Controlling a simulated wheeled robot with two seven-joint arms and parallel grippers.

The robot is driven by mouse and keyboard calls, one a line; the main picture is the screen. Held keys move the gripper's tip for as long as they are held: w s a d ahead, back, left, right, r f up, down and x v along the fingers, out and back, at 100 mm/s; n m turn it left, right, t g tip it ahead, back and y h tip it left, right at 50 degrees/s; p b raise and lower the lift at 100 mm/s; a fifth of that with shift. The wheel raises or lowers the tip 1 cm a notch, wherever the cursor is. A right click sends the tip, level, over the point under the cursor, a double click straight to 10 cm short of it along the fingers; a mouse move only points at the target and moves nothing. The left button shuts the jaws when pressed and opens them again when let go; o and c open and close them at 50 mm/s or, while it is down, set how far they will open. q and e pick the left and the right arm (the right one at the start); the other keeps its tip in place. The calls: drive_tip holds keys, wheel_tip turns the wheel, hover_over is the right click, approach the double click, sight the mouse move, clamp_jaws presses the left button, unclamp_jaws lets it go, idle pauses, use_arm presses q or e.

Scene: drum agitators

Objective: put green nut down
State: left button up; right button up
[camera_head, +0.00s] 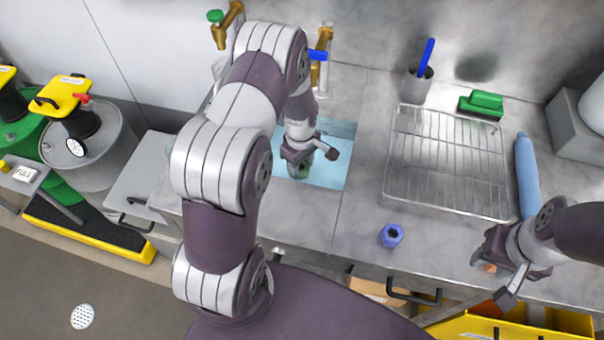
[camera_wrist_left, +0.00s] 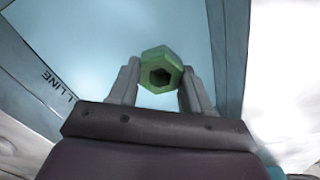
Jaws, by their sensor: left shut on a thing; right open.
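The green nut (camera_wrist_left: 160,70) is a hexagonal piece with a dark hole. In the left wrist view it sits between the fingertips of my left gripper (camera_wrist_left: 159,84), which is shut on it. In the head view my left gripper (camera_head: 303,168) is over the light blue basin (camera_head: 332,172), and the green nut (camera_head: 304,172) shows only partly below it. I cannot tell whether the nut touches the basin's bottom. My right gripper (camera_head: 488,262) is open over the counter's right front part.
A blue nut (camera_head: 391,235) stands on the counter (camera_head: 350,235) right of the basin. A wire rack (camera_head: 447,165), a blue roll (camera_head: 527,175), a green brush (camera_head: 481,104) and a cup (camera_head: 416,85) are farther right. Taps (camera_head: 319,65) stand behind the basin. The counter around the blue nut is clear.

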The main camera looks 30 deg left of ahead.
sight(301, 177)
use_arm(q)
wheel_tip(301, 177, down, 6)
drive_tip(key=shift+d+r, duration=0.1)
drive_tip(key=shift+r, duration=0.15)
drive_tip(key=shift+f, duration=0.3)
drive_tip(key=o, duration=1.3)
